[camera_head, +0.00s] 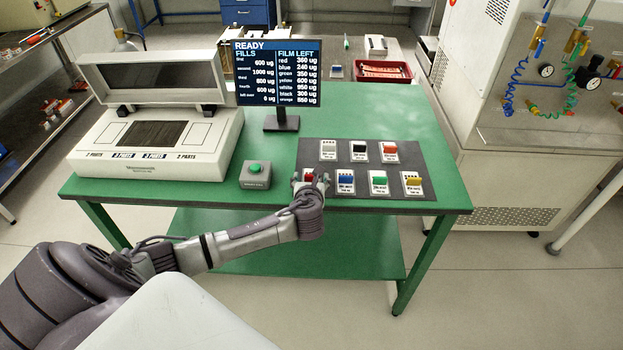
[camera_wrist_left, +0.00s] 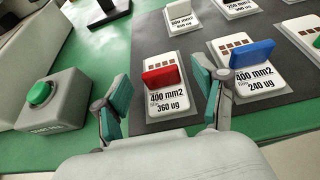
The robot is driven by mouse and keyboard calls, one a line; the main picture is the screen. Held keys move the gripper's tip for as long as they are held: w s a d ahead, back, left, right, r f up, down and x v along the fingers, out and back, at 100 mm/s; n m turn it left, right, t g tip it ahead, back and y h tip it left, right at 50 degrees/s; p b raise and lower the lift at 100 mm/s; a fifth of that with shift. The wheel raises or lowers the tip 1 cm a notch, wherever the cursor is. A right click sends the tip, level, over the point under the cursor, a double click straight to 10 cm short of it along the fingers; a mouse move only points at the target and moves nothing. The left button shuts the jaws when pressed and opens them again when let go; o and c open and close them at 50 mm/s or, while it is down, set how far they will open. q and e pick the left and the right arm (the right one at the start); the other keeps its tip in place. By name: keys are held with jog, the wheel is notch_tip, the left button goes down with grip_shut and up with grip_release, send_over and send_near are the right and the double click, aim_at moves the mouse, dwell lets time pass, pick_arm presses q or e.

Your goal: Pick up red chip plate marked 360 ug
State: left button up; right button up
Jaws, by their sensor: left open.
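The red chip plate (camera_wrist_left: 168,97) lies on the dark mat (camera_wrist_left: 190,25), with a red upright tab and a label reading 400 mm2, 360 ug in the left wrist view. In the head view the red tab (camera_head: 308,176) shows at the mat's front left corner, partly hidden by my gripper. My left gripper (camera_head: 311,184) is over it; in the left wrist view its teal-padded fingers (camera_wrist_left: 161,112) are spread on either side of the red plate, apart from the tab. My right gripper is not in view.
The blue chip plate (camera_wrist_left: 250,70) is close beside my right-hand finger. A grey box with a green button (camera_wrist_left: 40,94) stands left of the mat. Several other chip plates share the mat. The monitor (camera_head: 277,75) and white bonding machine (camera_head: 160,140) stand behind and left.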

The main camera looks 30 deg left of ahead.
pick_arm(q)
jog(key=shift+x, duration=0.85)
jog(key=c, duration=1.3)
jog(key=shift+o, duration=0.2)
jog(key=shift+r, duration=0.15)
